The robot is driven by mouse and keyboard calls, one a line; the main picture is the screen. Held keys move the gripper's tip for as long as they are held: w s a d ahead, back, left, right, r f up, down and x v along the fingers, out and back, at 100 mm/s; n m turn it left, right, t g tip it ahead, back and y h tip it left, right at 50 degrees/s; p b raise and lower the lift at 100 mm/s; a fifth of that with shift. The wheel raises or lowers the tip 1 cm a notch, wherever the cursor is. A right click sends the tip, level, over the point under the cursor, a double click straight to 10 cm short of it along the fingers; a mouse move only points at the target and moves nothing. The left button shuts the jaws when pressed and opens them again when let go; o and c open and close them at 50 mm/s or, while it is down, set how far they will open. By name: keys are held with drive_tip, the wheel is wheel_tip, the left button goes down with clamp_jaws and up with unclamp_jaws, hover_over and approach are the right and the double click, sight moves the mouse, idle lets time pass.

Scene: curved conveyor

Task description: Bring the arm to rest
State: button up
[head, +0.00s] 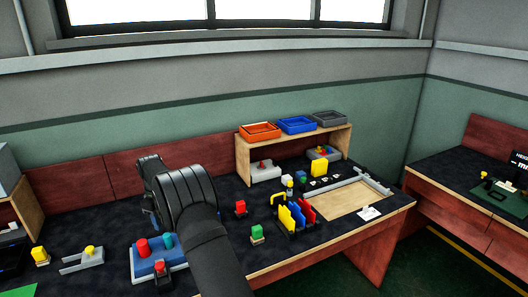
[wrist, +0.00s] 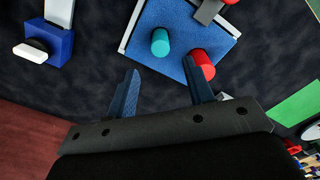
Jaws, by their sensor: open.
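My arm (head: 205,230) reaches up from the bottom of the head view and bends over the dark bench. My gripper (wrist: 160,64) shows in the wrist view with its two blue fingers spread and nothing between them. It points towards a blue board (wrist: 195,22) bearing a teal cylinder (wrist: 160,42) and a red cylinder (wrist: 203,64). In the head view the blue board (head: 145,268) lies left of my forearm, which covers its right part. The gripper fingers are mostly hidden behind my wrist there.
A wooden shelf (head: 243,158) at the back holds an orange tray (head: 260,131), a blue tray (head: 296,125) and a grey tray (head: 329,118). Right of my arm stand coloured upright plates (head: 291,216) and a wooden board (head: 350,199). A grey bracket (head: 82,261) lies at left.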

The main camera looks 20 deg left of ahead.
sight(168, 239)
wheel_tip(168, 239, down, 10)
drive_tip(key=shift+f, duration=0.15)
drive_tip(key=shift+r, duration=1.6)
